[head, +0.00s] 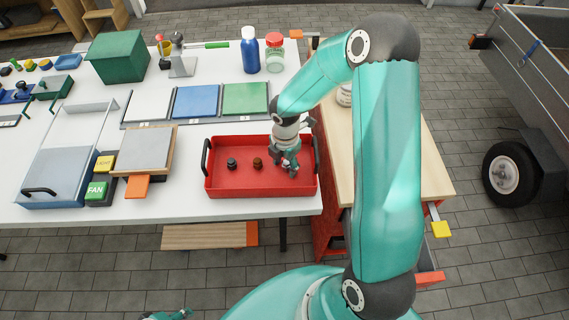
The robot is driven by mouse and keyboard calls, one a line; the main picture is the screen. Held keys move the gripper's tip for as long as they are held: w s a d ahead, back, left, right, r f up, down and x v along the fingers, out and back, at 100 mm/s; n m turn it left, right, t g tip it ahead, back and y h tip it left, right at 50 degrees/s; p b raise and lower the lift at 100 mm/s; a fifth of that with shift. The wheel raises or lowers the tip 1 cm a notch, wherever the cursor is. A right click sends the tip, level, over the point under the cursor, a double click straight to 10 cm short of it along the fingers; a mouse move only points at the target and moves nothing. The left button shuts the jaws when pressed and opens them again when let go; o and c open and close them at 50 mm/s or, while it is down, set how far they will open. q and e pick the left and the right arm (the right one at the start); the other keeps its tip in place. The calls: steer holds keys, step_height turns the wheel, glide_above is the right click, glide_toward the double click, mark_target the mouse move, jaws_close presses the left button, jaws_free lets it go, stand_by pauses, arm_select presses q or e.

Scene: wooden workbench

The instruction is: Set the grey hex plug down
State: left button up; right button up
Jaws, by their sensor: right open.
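My right gripper (290,170) is open and points down over the right part of the red tray (240,184). A small dark grey plug (231,163) stands in the tray, left of a brown plug (257,163); both are clear of the gripper. I cannot tell at this size whether the dark grey one is the grey hex plug. Anything directly under or between the right fingers is hidden. Only a small teal and dark part of my left arm shows at the bottom edge, and its finger state is unclear.
Blue (196,101) and green (245,98) panels lie behind the tray. A blue bottle (250,52) and a red-lidded jar (274,55) stand farther back. A wooden-framed grey board (145,149) is left of the tray. The tray's black handles rise at both ends.

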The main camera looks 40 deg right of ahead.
mark_target(285, 163)
step_height(285, 163, up, 12)
stand_by(0.5)
stand_by(0.4)
